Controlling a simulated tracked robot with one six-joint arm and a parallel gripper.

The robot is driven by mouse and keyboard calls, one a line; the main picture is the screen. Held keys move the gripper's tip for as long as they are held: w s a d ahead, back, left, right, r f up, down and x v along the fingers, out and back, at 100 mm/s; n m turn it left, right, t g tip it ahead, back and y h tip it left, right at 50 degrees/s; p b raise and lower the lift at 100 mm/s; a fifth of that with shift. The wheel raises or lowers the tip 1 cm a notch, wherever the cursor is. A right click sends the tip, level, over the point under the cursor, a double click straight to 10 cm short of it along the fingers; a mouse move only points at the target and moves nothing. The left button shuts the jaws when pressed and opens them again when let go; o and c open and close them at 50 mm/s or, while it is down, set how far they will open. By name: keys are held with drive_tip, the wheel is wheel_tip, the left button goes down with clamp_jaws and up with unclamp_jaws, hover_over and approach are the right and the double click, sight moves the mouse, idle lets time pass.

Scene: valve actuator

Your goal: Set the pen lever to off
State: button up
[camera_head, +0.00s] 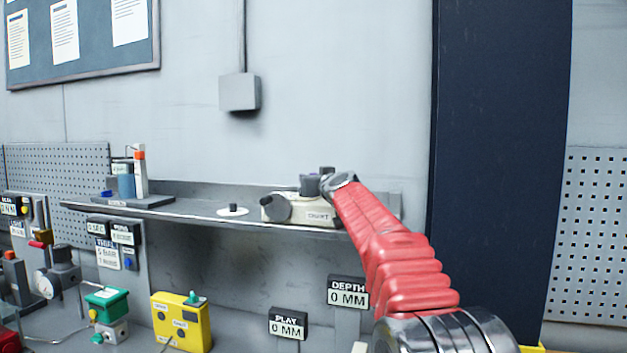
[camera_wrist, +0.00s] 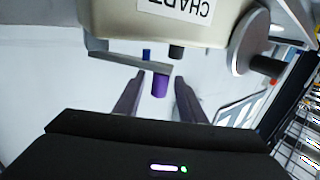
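The cream chart recorder (camera_head: 292,213), with a CHART label, sits on the wall shelf; it shows upside down at the top of the wrist view (camera_wrist: 190,28). A flat grey lever (camera_wrist: 118,62) with a purple knob (camera_wrist: 160,86) sticks out from it; I take this for the pen lever. My gripper (camera_wrist: 158,100) is open, with its two dark fingers on either side of the purple knob and visible gaps to it. In the head view my gripper (camera_head: 327,180) is at the recorder's top, partly hidden by my red arm. The lever's off mark is not readable.
A round grey knob (camera_wrist: 250,45) is on the recorder's side. On the shelf (camera_head: 190,213) are a white disc (camera_head: 232,210) and a stand of bottles (camera_head: 135,178). DEPTH (camera_head: 347,291) and PLAY (camera_head: 288,324) displays and a yellow box (camera_head: 181,321) are below.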

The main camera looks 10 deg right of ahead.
drive_tip(key=shift+w, duration=0.1)
drive_tip(key=shift+c, duration=0.6)
clamp_jaws()
